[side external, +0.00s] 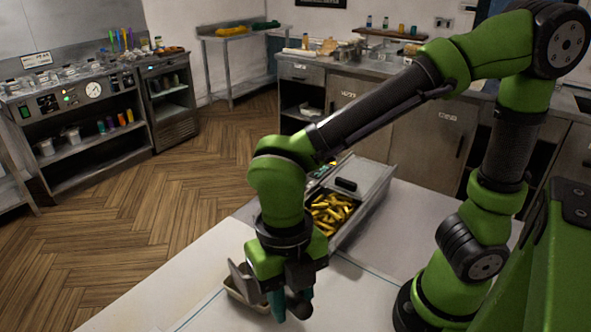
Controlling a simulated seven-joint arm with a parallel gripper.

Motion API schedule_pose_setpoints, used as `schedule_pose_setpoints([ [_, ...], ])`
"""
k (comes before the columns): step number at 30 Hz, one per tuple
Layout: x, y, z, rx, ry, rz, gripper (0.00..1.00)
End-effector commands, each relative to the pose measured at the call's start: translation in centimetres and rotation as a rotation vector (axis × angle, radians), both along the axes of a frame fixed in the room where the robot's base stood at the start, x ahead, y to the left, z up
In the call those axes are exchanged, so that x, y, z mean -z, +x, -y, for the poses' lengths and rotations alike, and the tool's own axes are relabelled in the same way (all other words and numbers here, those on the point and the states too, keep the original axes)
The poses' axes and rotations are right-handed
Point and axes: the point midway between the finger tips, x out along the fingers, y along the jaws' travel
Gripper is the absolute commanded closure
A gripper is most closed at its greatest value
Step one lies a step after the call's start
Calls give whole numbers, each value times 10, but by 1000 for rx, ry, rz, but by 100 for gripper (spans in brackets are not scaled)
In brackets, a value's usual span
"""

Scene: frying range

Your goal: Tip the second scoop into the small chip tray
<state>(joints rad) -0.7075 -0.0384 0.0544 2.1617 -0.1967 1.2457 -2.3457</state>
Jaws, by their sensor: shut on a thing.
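My gripper (289,303) points down over the front of the white worktop, low and just right of a small beige chip tray (235,294). It is shut on a scoop (243,279), whose grey metal plate stands steeply tilted over the tray. A teal part shows at the fingers; I cannot tell whether it is the scoop's handle. The gripper hides the tray's right side, and I cannot see whether chips lie in the tray. Golden chips (331,211) lie in a metal bin (350,230) behind my gripper.
A grey lid or shelf (367,175) with a black handle lies at the bin's far end. The white worktop (365,275) is clear right of my gripper. Its left edge drops to the wooden floor (150,220). Steel counters stand farther back.

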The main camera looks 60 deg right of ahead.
Motion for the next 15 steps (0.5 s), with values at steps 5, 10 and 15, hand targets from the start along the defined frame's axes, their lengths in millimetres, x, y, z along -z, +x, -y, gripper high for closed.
schedule_pose_setpoints([
  [5, 20, -16, -7, -13, -60, 119, 100],
  [10, 39, -26, -12, -14, -115, 229, 100],
  [15, 43, -32, -16, -11, -151, 323, 100],
])
